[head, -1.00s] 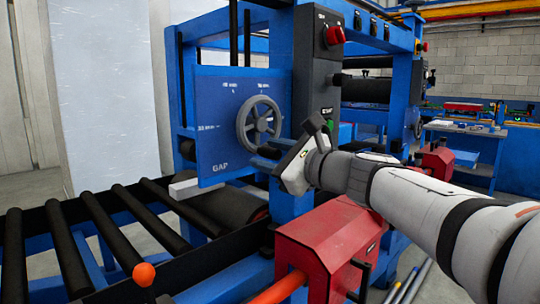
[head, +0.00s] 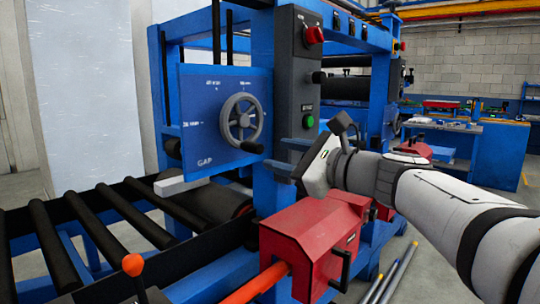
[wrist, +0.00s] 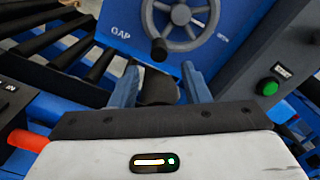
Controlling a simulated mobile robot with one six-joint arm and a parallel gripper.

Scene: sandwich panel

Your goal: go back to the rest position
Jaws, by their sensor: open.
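My gripper (head: 284,156) is in the middle of the head view, in front of the blue press frame. Its two blue fingers stand apart with nothing held between them. The wrist view also shows the open gripper (wrist: 161,82), with the grey handwheel (wrist: 180,17) beyond the fingertips. In the head view the handwheel (head: 241,118) is mounted on the blue GAP panel (head: 200,140), to the left of my gripper and apart from it. The wheel's dark handle knob (head: 253,148) is at its lower right.
A grey control post with a red knob (head: 314,35) and a green button (head: 309,122) stands close behind my gripper. A red housing (head: 308,236) is below it. A roller conveyor (head: 65,240) and an orange ball-topped lever (head: 133,265) are at left. Open floor shows at right.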

